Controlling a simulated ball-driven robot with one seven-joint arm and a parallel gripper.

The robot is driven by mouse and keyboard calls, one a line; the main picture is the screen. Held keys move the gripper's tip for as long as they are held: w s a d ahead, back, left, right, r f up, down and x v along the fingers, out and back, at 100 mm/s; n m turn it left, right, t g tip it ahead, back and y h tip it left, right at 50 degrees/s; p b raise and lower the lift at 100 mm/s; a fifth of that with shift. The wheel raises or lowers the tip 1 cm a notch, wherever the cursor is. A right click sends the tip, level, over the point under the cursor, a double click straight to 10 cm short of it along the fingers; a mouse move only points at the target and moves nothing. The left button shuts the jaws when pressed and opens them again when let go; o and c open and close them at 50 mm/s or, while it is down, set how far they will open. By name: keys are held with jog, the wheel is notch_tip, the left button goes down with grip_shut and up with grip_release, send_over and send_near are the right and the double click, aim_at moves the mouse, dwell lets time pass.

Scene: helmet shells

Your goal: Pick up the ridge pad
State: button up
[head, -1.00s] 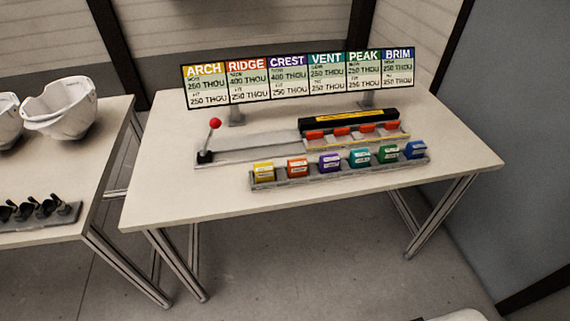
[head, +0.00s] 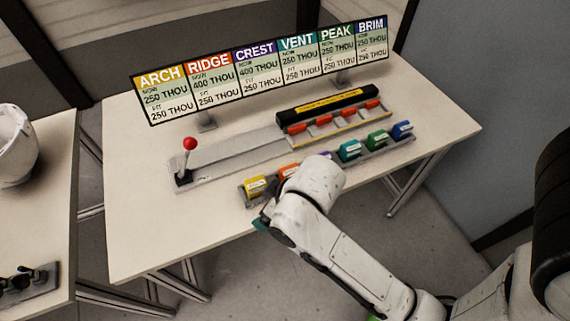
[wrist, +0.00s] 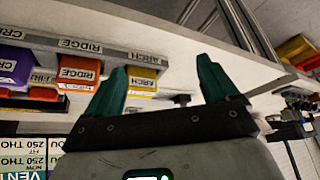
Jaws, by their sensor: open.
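The ridge pad (head: 286,170) is an orange block in the front rail, second from the left, right of the yellow arch pad (head: 255,185). My arm partly hides it in the head view. In the wrist view the ridge pad (wrist: 78,72) lies left of my gripper (wrist: 163,72), outside the fingers. My gripper is open and empty, its two green fingers apart. The left finger overlaps the yellow arch pad (wrist: 142,82) in that view. In the head view only a bit of green finger shows near the table's front edge, below the rail.
The front rail also holds the teal (head: 349,150), green (head: 378,140) and blue pads (head: 402,130); the purple one is mostly covered by my arm. Behind stand a lever with a red knob (head: 190,144), a slotted fixture with red pieces (head: 323,119) and the sign board (head: 262,70).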

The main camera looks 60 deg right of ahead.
jog(key=w+d+r+h, duration=0.1)
jog(key=d+r, duration=0.1)
jog(key=d, duration=0.1)
jog(key=w+d+r+m+h, duration=0.1)
jog(key=w+d+r, duration=0.1)
jog(key=d, duration=0.2)
jog(key=w+d+r+h, duration=0.1)
jog(key=w+d, duration=0.1)
jog(key=d, duration=0.2)
jog(key=shift+w+d+r+h, duration=0.2)
jog(key=shift+w+r+h, duration=0.1)
jog(key=shift+r, duration=0.1)
jog(key=w+d+r+m+h, duration=0.1)
jog(key=d+r+m+h, duration=0.1)
jog(key=d+r, duration=0.3)
jog(key=m+g+y, duration=0.4)
jog(key=g+y, duration=0.1)
send_near(290, 168)
jog(key=shift+y, duration=0.3)
notch_tip(290, 168, down, 5)
jog(key=shift+w, duration=0.1)
jog(key=shift+w+d+f, duration=0.1)
jog(key=shift+f, duration=1.35)
jog(key=shift+d+f, duration=0.1)
jog(key=shift+f, duration=1.35)
